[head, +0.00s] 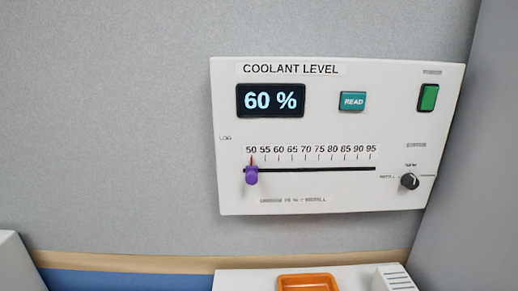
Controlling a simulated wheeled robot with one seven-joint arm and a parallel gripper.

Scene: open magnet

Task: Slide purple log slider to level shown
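The purple log slider (251,175) sits at the left end of a black slot (320,169) on a white wall panel (390,120). Its pointer is at the 50 mark of a scale that runs from 50 to 95. The panel is headed COOLANT LEVEL, and its dark display (270,101) reads 60 %. My gripper is not in view.
The panel also carries a teal READ button (352,102), a green rocker switch (428,97) and a black knob (410,181). Below are a white surface (250,283) and an orange tray (308,282). The space before the panel looks clear. A grey wall stands at right.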

